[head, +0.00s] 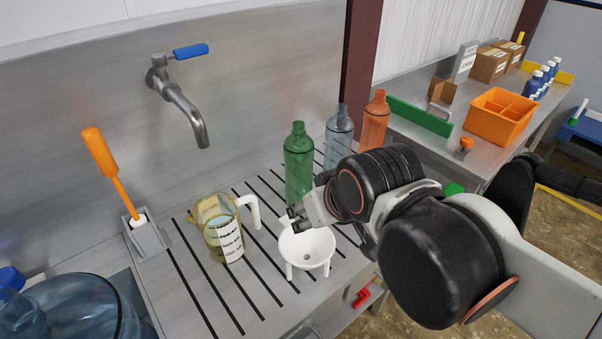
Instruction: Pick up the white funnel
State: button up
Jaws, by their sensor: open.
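The white funnel (308,251) stands on the slatted steel counter, wide mouth up, on short legs. My gripper (290,219) is at the funnel's back left rim, partly hidden by my own wrist and arm coming from the right. Its fingers are small and dark here; they are open. I cannot tell whether they touch the rim or straddle it. Part of the funnel's back rim is hidden behind my gripper.
A measuring jug (223,238) with a white handle stands just left of the funnel. Green (298,166), clear (338,137) and orange (375,122) bottles stand behind. A brush (108,165) in a holder and a tap (183,103) are at left. The front slats are clear.

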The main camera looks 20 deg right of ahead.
aim_at(311, 248)
jog(key=k+l+u, duration=0.15)
jog(key=k+l, duration=0.15)
jog(key=k, duration=0.2)
jog(key=k+l+u, duration=0.15)
jog(key=k+l, duration=0.15)
jog(key=k, duration=0.2)
jog(key=k+l+u, duration=0.15)
jog(key=k, duration=0.35)
